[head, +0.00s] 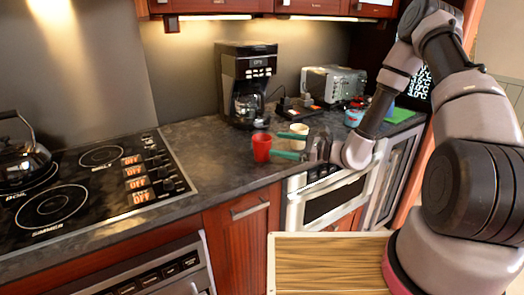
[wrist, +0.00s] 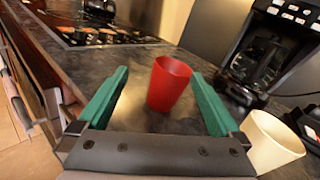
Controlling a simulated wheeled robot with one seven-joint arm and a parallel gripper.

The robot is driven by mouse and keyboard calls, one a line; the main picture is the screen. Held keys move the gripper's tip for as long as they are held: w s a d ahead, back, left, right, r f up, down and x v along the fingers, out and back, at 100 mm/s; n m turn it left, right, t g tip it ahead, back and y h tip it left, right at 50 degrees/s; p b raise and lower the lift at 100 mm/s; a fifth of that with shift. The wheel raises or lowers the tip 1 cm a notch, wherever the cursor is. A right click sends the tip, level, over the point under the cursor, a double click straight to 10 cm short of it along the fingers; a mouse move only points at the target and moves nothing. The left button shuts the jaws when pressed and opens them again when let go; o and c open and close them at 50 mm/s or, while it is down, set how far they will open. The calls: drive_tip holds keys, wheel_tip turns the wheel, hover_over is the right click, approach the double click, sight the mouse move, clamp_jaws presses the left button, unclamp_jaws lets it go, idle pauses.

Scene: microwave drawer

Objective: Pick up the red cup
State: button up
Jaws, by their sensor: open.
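The red cup (head: 262,147) stands upright on the dark counter near its front edge. My gripper (head: 281,146) reaches in from the right with its two green fingers open. In the wrist view the red cup (wrist: 168,84) sits between the lines of the two fingers of my gripper (wrist: 160,92), toward their tips. Gaps show on both sides of it, and the fingers do not appear to touch it. A cream cup (head: 298,134) stands just behind my far finger, to the right of the red cup. It also shows in the wrist view (wrist: 273,141), outside the right finger.
A coffee maker (head: 246,84) stands behind the cups. A cooktop (head: 85,185) with a kettle (head: 22,158) is on the left. A toaster (head: 334,85) and small items stand at the back right. The counter between cooktop and red cup is clear.

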sight(255, 146)
drive_tip(key=f+m+t, duration=0.1)
drive_tip(key=w+f+m, duration=0.1)
drive_tip(key=f, duration=0.1)
drive_tip(key=shift+d+f+t, duration=0.1)
drive_tip(key=shift+f+t, duration=0.2)
drive_tip(key=shift+t, duration=0.1)
drive_tip(key=shift+w+f+m+t+h, duration=0.15)
drive_tip(key=shift+f+m+t+h, duration=0.15)
drive_tip(key=shift+m+h, duration=0.1)
drive_tip(key=x, duration=1)
drive_tip(key=shift+w+a+f, duration=0.1)
drive_tip(key=shift+w+a, duration=0.1)
drive_tip(key=shift+w, duration=0.1)
drive_tip(key=c, duration=1.5)
